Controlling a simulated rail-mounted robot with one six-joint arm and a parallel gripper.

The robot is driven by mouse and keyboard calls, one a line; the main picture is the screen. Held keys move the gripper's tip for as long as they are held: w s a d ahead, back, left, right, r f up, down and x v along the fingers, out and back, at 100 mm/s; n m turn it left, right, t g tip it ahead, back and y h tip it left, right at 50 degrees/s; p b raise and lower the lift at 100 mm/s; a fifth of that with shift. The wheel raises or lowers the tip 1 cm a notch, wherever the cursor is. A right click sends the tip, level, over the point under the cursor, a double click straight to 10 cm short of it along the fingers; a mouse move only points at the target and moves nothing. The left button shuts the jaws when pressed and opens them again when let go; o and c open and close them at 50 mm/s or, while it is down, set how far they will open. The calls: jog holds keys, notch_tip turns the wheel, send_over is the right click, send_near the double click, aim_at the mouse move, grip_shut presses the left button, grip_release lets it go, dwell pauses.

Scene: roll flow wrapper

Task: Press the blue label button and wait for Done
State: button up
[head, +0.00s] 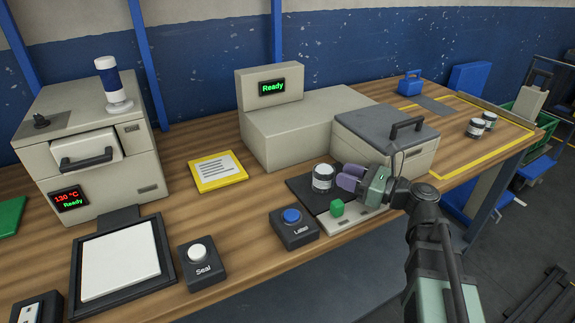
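The blue label button (291,216) sits on a small dark box marked Label at the front of the bench. The beige labelling machine (300,130) behind it has a display (272,87) reading "Ready" in green. A jar with a white and dark surface (322,180) stands upright on the dark plate in front of this machine. My gripper (345,178), with purple fingers, is just right of the jar, up and to the right of the blue button and apart from it. Whether its fingers touch the jar or are open is unclear from this angle.
A grey-lidded box (385,135) stands behind my gripper. A Seal button (197,252) and a sealer showing 130 °C and Ready (70,199) are left. Two jars (481,125) stand in a yellow outline at right.

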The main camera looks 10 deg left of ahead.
jog(key=s+a+r+n+g+p, duration=0.1)
jog(key=a+r+p, duration=0.2)
jog(key=s+a+r+g+p, duration=0.1)
jog(key=a+r+p, duration=0.2)
jog(key=r+p, duration=0.1)
jog(key=s+a+r+n+g+p, duration=0.1)
jog(key=a+r+p, duration=0.3)
jog(key=shift+s+n+g, duration=0.1)
jog(key=shift+n+g, duration=0.2)
grip_shut()
jog(key=s+a+r+n+g+h+p, duration=0.5)
jog(key=s+a+n+h+p, duration=0.4)
jog(key=n+p, duration=0.6)
jog(key=w+d+f+n+t+h+p, duration=0.1)
jog(key=d+f+n+h+p, duration=0.2)
jog(key=d+n+h, duration=0.4)
jog(key=shift+n+t+h, duration=0.3)
jog(key=shift+n+t, duration=0.1)
jog(key=shift+n, duration=2.2)
jog(key=shift+f, duration=0.1)
